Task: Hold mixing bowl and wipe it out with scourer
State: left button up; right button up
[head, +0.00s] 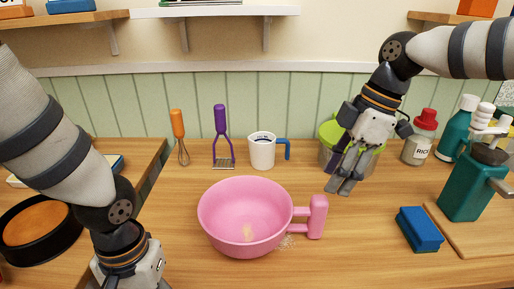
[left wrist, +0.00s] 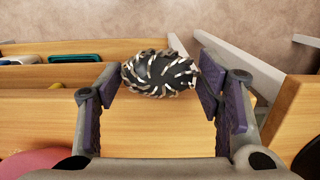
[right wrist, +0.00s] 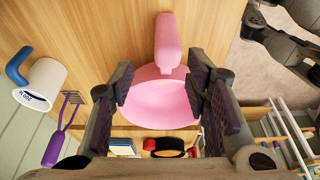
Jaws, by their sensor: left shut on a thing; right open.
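The pink mixing bowl (head: 225,215) stands upright on the wooden counter with its handle (head: 317,217) pointing right. A pale smear (head: 248,232) shows inside it. My right gripper (head: 346,187) is open and empty, above the counter behind and right of the handle; the right wrist view shows the bowl (right wrist: 160,103) and handle (right wrist: 167,42) beyond its fingers. My left gripper (left wrist: 160,88) is shut on a dark, round scourer (left wrist: 158,73) with silvery curls. In the head view the left wrist is at bottom left of the bowl; its fingers and the scourer are out of frame.
Pale crumbs (head: 288,241) lie beside the bowl. Behind it are a whisk (head: 178,130), a purple masher (head: 221,130) and a white mug (head: 262,152). A green-lidded tub (head: 331,130) stands behind my right gripper.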

aim_at(325, 198)
pick_arm(q)
jog(key=f, duration=0.1)
jog(key=s+f+b, duration=0.1)
jog(key=f, duration=0.1)
jog(key=shift+s+f+g+b, duration=0.25)
jog(key=shift+s+g+b, duration=0.05)
jog(key=shift+s, duration=0.1)
pick_arm(e)
jog(key=x, duration=0.2)
jog(key=s+x, duration=0.1)
jog(key=x, duration=0.2)
jog(key=shift+s+d, duration=0.1)
pick_arm(q)
jog(key=shift+f, duration=0.1)
pick_arm(e)
jog(key=x, duration=0.3)
jog(key=shift+r, duration=0.1)
jog(key=shift+a+f, duration=0.25)
jog(key=shift+f, duration=0.1)
jog(key=shift+c, duration=0.5)
grip_shut()
jog(key=shift+f, duration=0.1)
